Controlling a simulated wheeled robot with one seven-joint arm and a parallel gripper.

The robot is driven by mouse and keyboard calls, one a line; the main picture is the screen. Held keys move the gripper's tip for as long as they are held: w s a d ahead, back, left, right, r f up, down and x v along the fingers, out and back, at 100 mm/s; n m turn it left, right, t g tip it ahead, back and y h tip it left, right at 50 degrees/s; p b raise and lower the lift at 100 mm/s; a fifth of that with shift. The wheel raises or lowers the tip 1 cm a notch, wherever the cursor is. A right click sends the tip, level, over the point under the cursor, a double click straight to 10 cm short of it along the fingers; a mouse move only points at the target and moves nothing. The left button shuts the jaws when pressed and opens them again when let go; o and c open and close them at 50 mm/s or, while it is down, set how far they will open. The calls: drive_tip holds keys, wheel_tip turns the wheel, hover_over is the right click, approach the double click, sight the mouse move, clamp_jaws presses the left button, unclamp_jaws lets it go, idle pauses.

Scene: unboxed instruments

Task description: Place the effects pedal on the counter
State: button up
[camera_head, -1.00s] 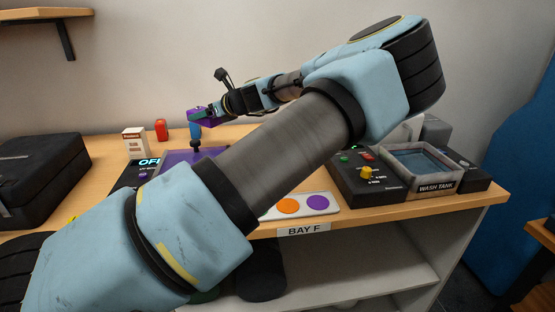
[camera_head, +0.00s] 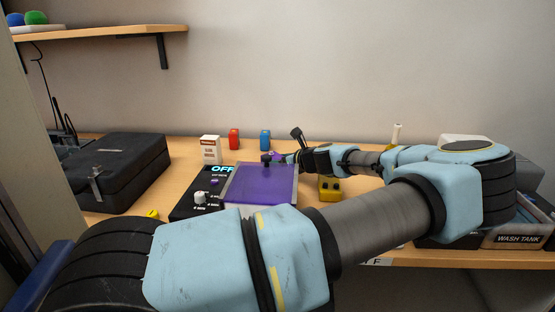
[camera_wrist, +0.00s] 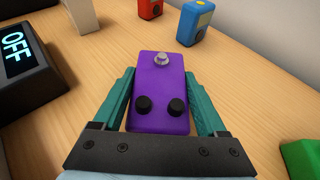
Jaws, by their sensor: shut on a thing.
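The effects pedal (camera_wrist: 161,62) is a purple box with a silver footswitch and two black knobs. My gripper (camera_wrist: 160,88) is shut on it, with one teal finger along each long side. In the head view the pedal (camera_head: 275,155) shows only as a small purple patch at my gripper (camera_head: 281,157), partly hidden. The wooden counter (camera_wrist: 103,60) lies under and around it. The pedal is low over the counter or on it; I cannot tell whether it touches.
Red (camera_head: 234,139) and blue (camera_head: 265,140) pedals and a white box (camera_head: 210,150) stand behind. A black device reading OFF, with a purple panel (camera_head: 260,185), is nearer. A yellow pedal (camera_head: 330,189) sits under my arm, a black case (camera_head: 115,172) left. A green object (camera_wrist: 302,157) is right.

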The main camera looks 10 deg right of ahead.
drive_tip(key=o, duration=1.6)
drive_tip(key=b+v, duration=0.2)
drive_tip(key=v, duration=0.9)
drive_tip(key=shift+b, duration=0.35)
drive_tip(key=shift+s+d+r, duration=0.15)
drive_tip(key=shift+s+r, duration=0.1)
drive_tip(key=shift+s, duration=0.15)
